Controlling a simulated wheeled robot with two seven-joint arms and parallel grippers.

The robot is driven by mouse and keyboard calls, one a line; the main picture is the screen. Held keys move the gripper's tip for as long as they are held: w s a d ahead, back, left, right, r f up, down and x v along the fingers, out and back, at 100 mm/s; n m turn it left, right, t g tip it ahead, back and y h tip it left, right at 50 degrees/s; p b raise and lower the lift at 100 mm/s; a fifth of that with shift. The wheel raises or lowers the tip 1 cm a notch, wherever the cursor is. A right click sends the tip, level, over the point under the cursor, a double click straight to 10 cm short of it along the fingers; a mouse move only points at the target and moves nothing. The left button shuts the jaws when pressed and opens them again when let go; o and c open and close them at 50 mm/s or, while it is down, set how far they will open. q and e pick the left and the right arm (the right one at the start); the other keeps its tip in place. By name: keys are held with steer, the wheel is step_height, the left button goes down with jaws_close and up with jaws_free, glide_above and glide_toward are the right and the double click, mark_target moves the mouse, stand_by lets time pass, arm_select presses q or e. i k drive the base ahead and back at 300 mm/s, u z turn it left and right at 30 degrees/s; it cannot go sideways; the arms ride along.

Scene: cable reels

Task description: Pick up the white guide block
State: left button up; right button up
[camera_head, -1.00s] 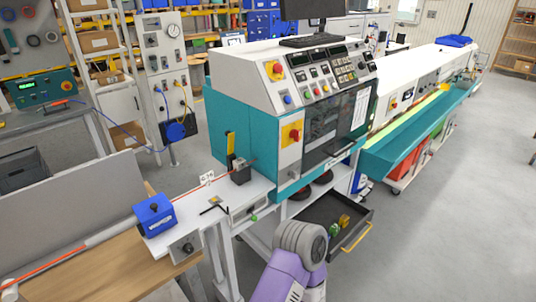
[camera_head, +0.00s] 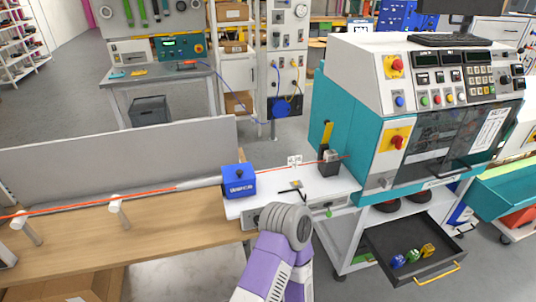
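I cannot make out a white guide block for certain. A small white piece with dark marks (camera_head: 294,161) stands at the back of the white bench top, near the red cable; it looks like a tag. The open black drawer (camera_head: 376,246) under the teal machine holds a blue block (camera_head: 398,261), a green block (camera_head: 412,256) and a yellow block (camera_head: 428,250). One of my arms, purple with a grey joint, rises at the bottom centre. Neither of my grippers shows.
A blue box (camera_head: 239,181) sits on the white bench top (camera_head: 335,188), with a dark clamp (camera_head: 329,164) by the teal machine (camera_head: 350,115). The red cable (camera_head: 150,190) runs left over the wooden table (camera_head: 180,228). The open drawer juts out at the lower right.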

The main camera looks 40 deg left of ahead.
mark_target(331, 155)
steer(key=u, duration=1.35)
steer(key=i, duration=0.2)
steer(key=u, duration=0.05)
